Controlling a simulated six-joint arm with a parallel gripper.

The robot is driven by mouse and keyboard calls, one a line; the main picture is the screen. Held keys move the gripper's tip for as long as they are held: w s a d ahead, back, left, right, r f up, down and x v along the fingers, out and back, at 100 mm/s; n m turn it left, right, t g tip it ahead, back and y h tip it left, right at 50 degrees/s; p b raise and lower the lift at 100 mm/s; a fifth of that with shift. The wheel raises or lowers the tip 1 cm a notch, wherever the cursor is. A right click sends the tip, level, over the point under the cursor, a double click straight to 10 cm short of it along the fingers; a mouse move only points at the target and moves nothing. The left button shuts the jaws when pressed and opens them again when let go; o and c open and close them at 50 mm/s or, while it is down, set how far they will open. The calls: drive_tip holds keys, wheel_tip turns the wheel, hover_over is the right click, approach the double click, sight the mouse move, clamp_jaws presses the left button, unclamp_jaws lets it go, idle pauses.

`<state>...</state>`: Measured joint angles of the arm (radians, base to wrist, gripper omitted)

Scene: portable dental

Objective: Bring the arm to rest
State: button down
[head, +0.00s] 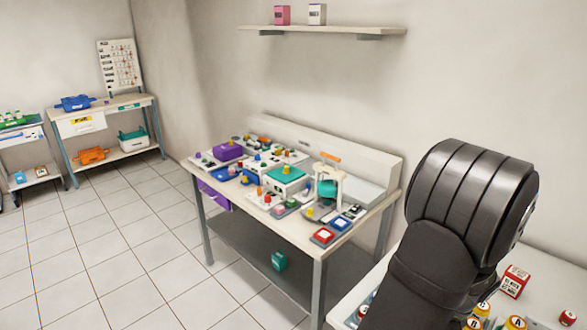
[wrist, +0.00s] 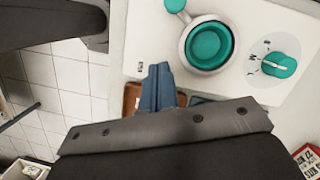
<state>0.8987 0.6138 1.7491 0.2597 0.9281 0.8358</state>
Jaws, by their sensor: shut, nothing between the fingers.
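My gripper (wrist: 159,70) shows in the wrist view, with its two blue fingers shut together and nothing between them. In the head view my dark arm fills the right side, over the near white table; the fingers are hidden there.
In the head view several bottles with orange and yellow lids and a red-and-white box (head: 514,281) stand close to my arm. A workbench (head: 345,226) crowded with small items is in the middle. A wall shelf (head: 330,30) is above it. Tiled floor (head: 110,250) is open at left.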

drive_tip(key=shift+d+n, duration=0.3)
drive_tip(key=shift+n, duration=0.2)
